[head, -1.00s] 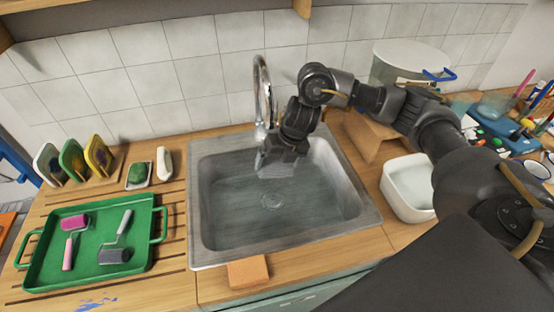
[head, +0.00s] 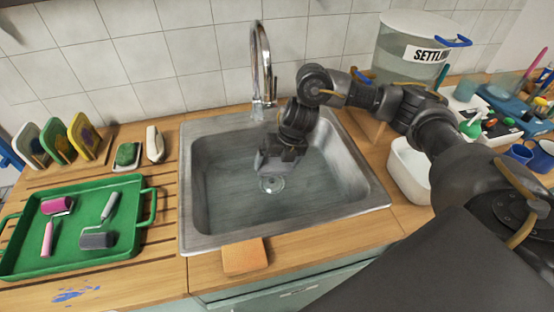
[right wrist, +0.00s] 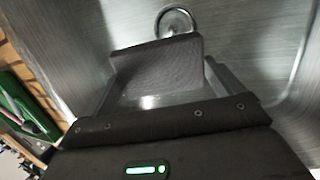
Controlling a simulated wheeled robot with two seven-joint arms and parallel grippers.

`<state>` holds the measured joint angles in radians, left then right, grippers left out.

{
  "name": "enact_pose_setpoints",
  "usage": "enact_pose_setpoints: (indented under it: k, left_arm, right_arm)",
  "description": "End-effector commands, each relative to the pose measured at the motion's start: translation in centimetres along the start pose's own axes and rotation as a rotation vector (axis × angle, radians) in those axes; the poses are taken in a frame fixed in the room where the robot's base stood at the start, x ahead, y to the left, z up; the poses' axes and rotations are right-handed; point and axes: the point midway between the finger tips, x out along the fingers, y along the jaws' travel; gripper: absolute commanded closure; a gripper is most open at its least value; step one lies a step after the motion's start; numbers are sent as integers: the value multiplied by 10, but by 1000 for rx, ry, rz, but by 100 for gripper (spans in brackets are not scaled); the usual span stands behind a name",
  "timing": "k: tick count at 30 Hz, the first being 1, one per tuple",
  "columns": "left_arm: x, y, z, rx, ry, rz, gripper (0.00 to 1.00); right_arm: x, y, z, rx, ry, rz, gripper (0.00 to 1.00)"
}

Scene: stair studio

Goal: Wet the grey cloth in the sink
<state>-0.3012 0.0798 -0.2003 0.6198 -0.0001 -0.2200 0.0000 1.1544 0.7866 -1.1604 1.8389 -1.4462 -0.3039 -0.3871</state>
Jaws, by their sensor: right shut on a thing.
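The metal sink (head: 225,215) is set into the wooden counter, with its drain (head: 271,185) in the basin floor. A chrome tap (head: 262,60) arches over its back edge; I see no clear stream from it. My right gripper (head: 276,165) is inside the basin, pointing down, in front of the tap and just behind the drain. It is shut on a dark grey textured piece, which looks like the grey cloth (right wrist: 155,68), in the right wrist view. The gripper mostly hides the cloth in the head view. My left gripper is not in view.
An orange sponge (head: 245,256) lies at the sink's front edge. A white tub (head: 408,170) and a settling bucket (head: 405,60) stand on the right.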

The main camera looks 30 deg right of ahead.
Motion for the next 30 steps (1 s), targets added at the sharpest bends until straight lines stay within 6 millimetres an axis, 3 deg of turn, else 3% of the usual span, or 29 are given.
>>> enact_pose_setpoints:
  k: [3, 12, 30]
  left_arm:
    - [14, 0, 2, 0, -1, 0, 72]
    - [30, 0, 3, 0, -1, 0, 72]
    - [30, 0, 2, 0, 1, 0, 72]
  right_arm:
    - [17, -4, -2, 1, 0, 0, 25]
    - [38, -10, -5, 1, -2, 1, 25]
    - [38, -10, -6, 1, -1, 1, 25]
